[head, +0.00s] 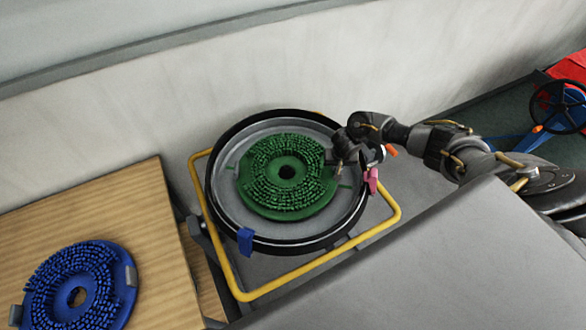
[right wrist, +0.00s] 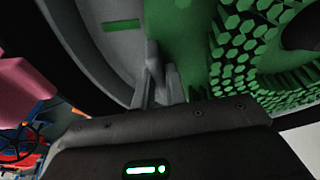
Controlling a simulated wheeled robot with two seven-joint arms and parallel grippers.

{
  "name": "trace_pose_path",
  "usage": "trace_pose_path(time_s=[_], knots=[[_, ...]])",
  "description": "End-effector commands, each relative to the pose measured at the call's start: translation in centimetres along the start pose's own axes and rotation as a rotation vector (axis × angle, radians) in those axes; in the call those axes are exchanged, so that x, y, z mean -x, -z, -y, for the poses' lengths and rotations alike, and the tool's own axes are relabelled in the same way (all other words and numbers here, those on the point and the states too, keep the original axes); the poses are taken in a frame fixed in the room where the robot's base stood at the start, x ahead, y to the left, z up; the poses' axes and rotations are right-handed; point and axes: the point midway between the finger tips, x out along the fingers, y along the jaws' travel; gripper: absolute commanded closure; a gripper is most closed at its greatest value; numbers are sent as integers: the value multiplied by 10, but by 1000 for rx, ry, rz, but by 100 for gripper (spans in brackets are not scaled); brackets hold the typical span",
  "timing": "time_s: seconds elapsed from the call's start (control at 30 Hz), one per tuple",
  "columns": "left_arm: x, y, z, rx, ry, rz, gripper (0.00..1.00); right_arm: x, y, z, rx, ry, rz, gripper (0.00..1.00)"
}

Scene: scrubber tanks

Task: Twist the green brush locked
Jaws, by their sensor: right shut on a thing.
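The green brush (head: 262,200) is a round disc with dense bristles facing up and a dark centre hole. It lies inside the round grey deck (head: 232,206) with a black rim. My right gripper (head: 336,166) reaches in from the right and is shut at the brush's right edge. In the right wrist view the fingers (right wrist: 158,88) meet at the edge of the green brush (right wrist: 240,70); what exactly is between them is partly hidden. Short green marks show on the deck floor, one at the right (head: 345,186) and one at the left. My left gripper is not in view.
A yellow frame (head: 312,263) surrounds the deck. A blue tab (head: 245,239) and a pink tab (head: 372,181) sit on the rim. A blue brush (head: 100,262) lies on a wooden table (head: 120,210) at left. A pale wall stands behind; a grey surface (head: 440,262) is in front.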

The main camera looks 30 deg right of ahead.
Motion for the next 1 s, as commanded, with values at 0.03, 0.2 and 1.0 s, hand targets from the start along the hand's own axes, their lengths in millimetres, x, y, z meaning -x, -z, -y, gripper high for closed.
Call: trace_pose_path(time_s=[0.03, 0.2, 1.0], knots=[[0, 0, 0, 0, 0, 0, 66, -1, -1, -2, -1, -5, 1, 100], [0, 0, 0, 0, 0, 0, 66, 0, -3, -2, -11, -9, 2, 100], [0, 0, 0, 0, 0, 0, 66, 5, -22, 1, -121, -34, 1, 62]])
